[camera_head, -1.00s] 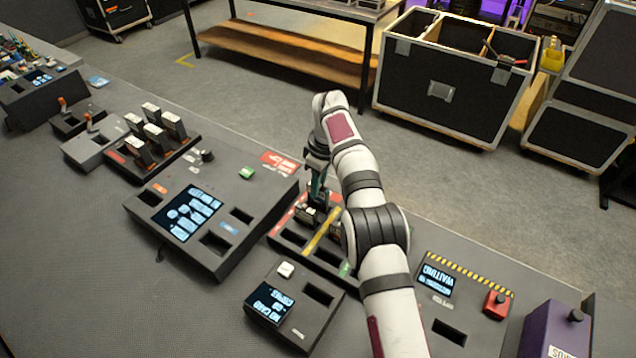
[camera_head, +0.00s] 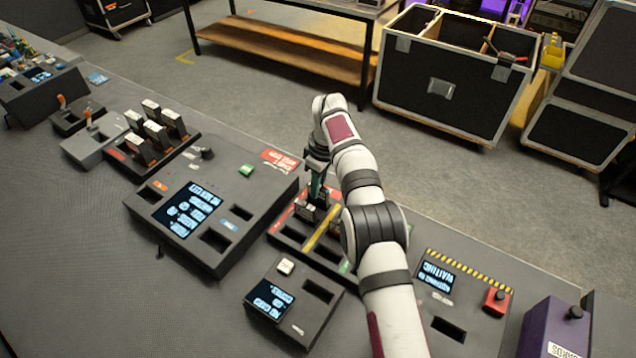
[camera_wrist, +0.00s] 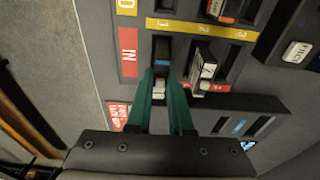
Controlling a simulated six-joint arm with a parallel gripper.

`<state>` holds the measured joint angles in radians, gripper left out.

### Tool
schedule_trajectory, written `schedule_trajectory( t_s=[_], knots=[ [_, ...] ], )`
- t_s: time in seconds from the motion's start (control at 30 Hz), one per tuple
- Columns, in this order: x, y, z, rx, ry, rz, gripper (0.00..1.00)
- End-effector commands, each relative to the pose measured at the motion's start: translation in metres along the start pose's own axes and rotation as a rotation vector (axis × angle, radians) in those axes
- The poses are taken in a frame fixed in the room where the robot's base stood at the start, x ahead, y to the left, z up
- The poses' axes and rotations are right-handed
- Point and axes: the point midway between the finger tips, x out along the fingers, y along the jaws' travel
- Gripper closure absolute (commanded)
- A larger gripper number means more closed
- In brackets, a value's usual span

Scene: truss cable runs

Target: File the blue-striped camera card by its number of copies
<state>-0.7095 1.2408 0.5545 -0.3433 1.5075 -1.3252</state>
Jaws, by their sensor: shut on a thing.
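In the wrist view, my gripper (camera_wrist: 161,80) has its two green fingers closed around the upper part of a dark card with a blue stripe (camera_wrist: 162,63) and a pale end. The card is at a slot beside the red IN label (camera_wrist: 129,52); how deep it sits I cannot tell. A second card with a white label (camera_wrist: 204,70) stands in the neighbouring slot, to the right and apart from my fingers. In the head view, my gripper (camera_head: 314,196) points down over the slotted tray (camera_head: 284,250), and my arm hides part of the tray.
A large console with a lit screen (camera_head: 190,211) stands left of the tray. A small reader box with a screen (camera_head: 270,300) is in front. A rack of several upright cards (camera_head: 150,130) is farther left. A waiting panel with a red button (camera_head: 497,300) lies right.

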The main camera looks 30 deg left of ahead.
Motion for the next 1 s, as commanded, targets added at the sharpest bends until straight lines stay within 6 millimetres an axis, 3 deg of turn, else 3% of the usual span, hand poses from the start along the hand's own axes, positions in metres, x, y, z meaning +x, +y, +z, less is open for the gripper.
schedule_trajectory(
  t_s=[1.0],
  knots=[
    [0.0069, 0.0, 0.0007, 0.0, 0.0, 0.0, 1.0]
  ],
)
